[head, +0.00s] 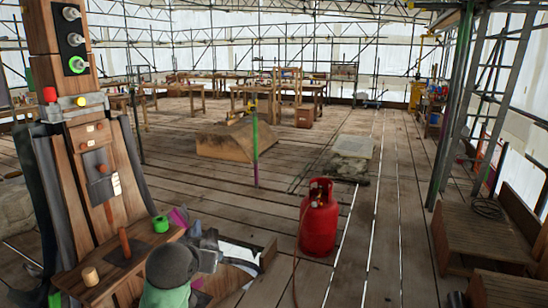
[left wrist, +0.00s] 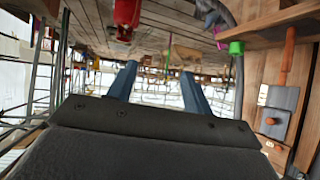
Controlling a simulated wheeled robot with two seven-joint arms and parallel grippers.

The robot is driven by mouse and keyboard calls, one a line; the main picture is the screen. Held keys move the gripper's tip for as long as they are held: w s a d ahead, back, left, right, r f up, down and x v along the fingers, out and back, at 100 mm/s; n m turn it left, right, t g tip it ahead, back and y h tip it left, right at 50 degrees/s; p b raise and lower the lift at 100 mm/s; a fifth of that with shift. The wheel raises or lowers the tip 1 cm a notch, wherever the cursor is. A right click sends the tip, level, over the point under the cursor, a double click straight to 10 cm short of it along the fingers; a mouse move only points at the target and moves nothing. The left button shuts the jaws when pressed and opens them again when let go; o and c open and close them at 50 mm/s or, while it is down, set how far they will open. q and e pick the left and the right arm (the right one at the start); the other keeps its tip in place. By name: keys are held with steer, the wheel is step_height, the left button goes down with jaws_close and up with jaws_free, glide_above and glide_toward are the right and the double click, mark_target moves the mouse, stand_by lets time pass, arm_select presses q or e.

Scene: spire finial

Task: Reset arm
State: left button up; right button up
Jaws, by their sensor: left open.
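My left gripper (left wrist: 160,88) shows in the left wrist view as two blue fingers spread apart, with nothing between them. That view is upside down. I cannot make out either gripper in the head view. A tall wooden spire post (head: 92,165) stands at the left of the head view, with knobs, a green ring and a small shelf. It also shows at the right of the left wrist view (left wrist: 262,75), apart from the fingers. A dark rounded form with a pale green part (head: 172,268) sits by the shelf; I cannot tell what it is.
A red gas cylinder (head: 319,220) stands on the plank floor, with a hose running down. Behind it are a wooden block (head: 225,142) and a pale slab (head: 353,147). Wooden steps (head: 478,237) and scaffold poles (head: 452,110) stand at right. The middle floor is mostly clear.

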arm_select(q)
steer(key=s+d+f+g+p, duration=0.1)
steer(key=s+f+g, duration=0.8)
steer(key=s+f, duration=2.4)
steer(key=s+d, duration=0.2)
steer(key=s, duration=0.2)
steer(key=shift+d+f, duration=0.15)
steer(key=shift+d, duration=0.05)
